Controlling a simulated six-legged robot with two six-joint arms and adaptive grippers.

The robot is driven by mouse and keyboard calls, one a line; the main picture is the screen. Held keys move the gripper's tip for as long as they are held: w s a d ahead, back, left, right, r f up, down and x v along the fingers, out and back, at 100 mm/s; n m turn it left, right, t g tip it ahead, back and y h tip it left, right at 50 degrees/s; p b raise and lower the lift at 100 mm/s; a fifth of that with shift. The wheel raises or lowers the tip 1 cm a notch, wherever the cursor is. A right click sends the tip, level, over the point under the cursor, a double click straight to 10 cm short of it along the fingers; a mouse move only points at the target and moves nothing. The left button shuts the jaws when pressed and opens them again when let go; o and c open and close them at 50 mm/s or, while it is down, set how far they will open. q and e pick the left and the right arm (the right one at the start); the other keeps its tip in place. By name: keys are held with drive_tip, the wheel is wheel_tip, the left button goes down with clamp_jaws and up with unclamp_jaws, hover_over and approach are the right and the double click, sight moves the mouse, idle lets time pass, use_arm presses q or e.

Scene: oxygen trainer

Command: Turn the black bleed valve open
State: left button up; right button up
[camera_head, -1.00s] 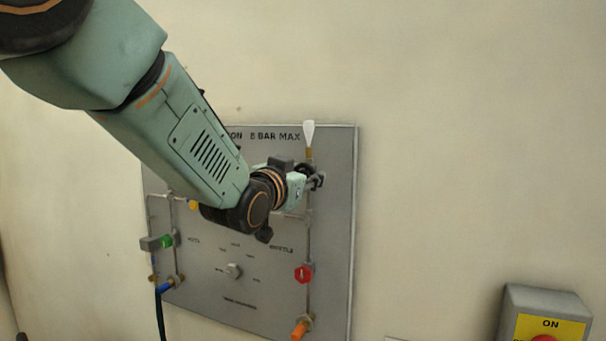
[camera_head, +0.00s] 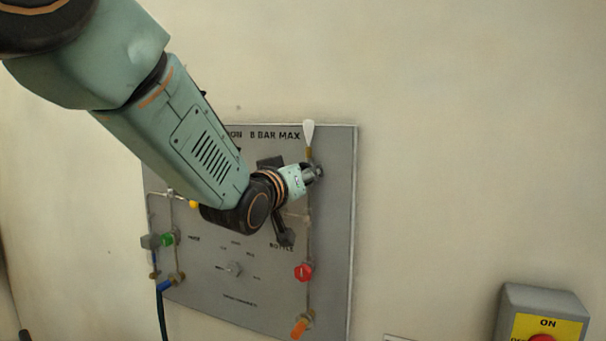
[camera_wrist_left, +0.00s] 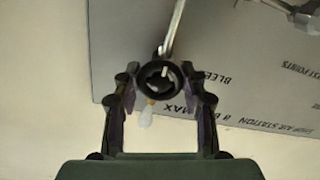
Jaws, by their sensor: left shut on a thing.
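The black bleed valve (camera_wrist_left: 158,78) is a round black knob with a pale mark, seen between the fingertips in the left wrist view. My left gripper (camera_head: 316,172) reaches the upper right of the grey panel (camera_head: 335,235). It also shows in the left wrist view (camera_wrist_left: 160,85), its two fingers shut on the knob's sides. In the head view the gripper mostly hides the valve. My right gripper is in neither view.
A white-tipped fitting (camera_head: 308,133) stands just above the gripper. A red knob (camera_head: 303,271) and an orange fitting (camera_head: 300,328) sit below on the same pipe. A green fitting (camera_head: 168,239) is at the left.

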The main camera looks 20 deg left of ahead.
use_arm(q)
drive_tip(key=shift+r, duration=0.4)
drive_tip(key=o, duration=1.2)
drive_tip(key=shift+w+f, duration=0.15)
drive_tip(key=shift+f, duration=0.15)
drive_tip(key=shift+c, duration=0.2)
drive_tip(key=s+a, duration=0.1)
drive_tip(key=s, duration=0.6)
drive_tip(key=shift+s, duration=0.3)
drive_tip(key=shift+w, duration=0.1)
